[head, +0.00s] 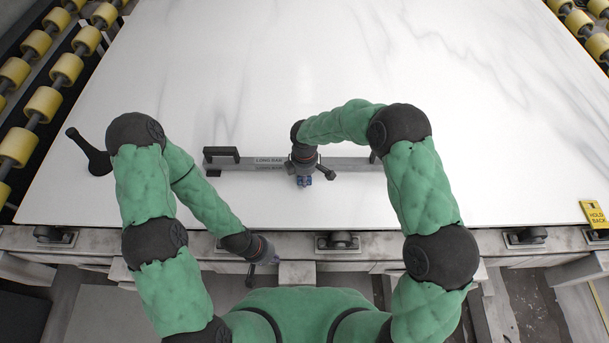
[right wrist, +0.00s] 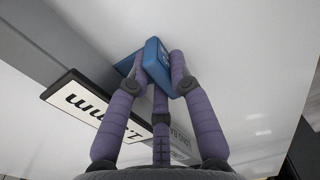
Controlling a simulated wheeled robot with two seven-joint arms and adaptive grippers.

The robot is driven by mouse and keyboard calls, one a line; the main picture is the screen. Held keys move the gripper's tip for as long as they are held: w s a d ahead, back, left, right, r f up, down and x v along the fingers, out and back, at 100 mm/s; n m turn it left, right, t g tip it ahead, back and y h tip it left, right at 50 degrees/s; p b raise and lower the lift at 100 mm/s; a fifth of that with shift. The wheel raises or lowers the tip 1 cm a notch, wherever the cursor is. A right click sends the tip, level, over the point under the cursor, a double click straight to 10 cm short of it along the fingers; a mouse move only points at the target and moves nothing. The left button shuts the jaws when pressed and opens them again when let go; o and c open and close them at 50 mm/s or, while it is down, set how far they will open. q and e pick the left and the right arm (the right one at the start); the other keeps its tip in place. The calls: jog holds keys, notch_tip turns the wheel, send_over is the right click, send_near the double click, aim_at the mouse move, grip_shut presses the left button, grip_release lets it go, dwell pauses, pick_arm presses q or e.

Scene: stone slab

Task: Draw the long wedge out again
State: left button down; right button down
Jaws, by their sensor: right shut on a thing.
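The long bar (head: 345,163), grey with a handle near each end, lies across the white slab in the head view. My right gripper (head: 304,180) is over the bar's near edge. In the right wrist view its purple fingers (right wrist: 158,80) are shut on the blue long wedge (right wrist: 156,55).
The white slab (head: 480,110) is mostly bare. A dark handled object (head: 95,155) sits at its left edge and a yellow "hold back" tag (head: 593,213) at its right. A black-framed label plate (right wrist: 92,103) is close beside the wedge. Yellow rollers (head: 45,103) run alongside.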

aim_at(305, 201)
jog(key=s, duration=0.7)
jog(key=c, duration=1.4)
grip_release()
jog(key=shift+o, duration=0.2)
notch_tip(305, 201, up, 12)
jog(key=shift+s, duration=0.1)
